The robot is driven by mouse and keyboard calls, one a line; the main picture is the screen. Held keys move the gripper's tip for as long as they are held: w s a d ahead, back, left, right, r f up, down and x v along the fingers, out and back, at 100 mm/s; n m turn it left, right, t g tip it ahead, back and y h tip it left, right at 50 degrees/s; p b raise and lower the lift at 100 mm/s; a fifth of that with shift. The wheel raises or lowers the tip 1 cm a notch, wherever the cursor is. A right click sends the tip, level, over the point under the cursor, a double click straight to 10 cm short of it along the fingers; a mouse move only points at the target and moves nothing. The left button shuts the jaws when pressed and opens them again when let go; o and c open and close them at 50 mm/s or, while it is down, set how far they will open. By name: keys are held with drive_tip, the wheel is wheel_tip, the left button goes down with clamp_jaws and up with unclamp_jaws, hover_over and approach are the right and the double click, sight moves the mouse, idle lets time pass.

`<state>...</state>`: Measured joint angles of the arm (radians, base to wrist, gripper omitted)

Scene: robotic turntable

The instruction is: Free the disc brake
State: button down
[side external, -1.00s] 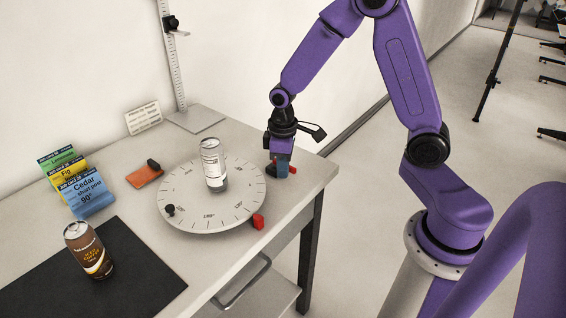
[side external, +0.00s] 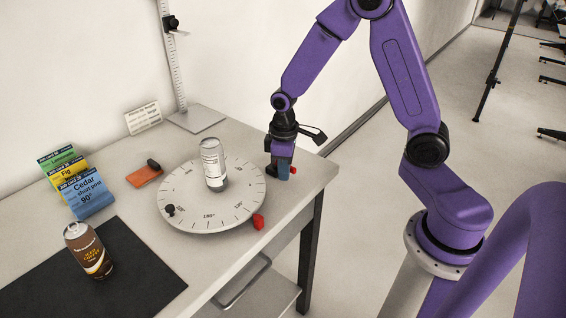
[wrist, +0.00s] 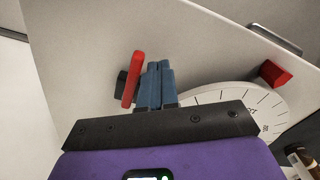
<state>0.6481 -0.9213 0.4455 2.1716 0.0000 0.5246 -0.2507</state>
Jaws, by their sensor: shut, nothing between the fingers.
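A red lever (side external: 293,170) beside a small black block stands at the table's right end, just off the turntable disc (side external: 180,215). It appears to be the disc brake. My gripper (side external: 283,177) is low beside it, its blue fingers partly covering it in the side view. In the wrist view the fingers (wrist: 156,66) are shut together and empty. The red lever (wrist: 134,80) lies just left of them, with the black block (wrist: 121,84) on its far side. I cannot tell whether fingers and lever touch. A silver can (side external: 213,165) stands upright on the disc.
A red wedge (side external: 258,221) sits at the disc's front edge. A brown can (side external: 88,250) stands on a black mat (side external: 140,280).

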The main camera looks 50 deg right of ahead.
drive_tip(key=shift+s+d, duration=0.15)
drive_tip(key=shift+d, duration=1.45)
drive_tip(key=shift+d, duration=0.2)
drive_tip(key=shift+w+d, duration=0.35)
drive_tip(key=shift+d, duration=0.25)
drive_tip(key=shift+w+d, duration=0.1)
drive_tip(key=shift+d, duration=0.05)
drive_tip(key=shift+w+d, duration=0.15)
drive_tip(key=shift+d, duration=0.05)
wheel_tip(320, 180, up, 7)
idle(1.3)
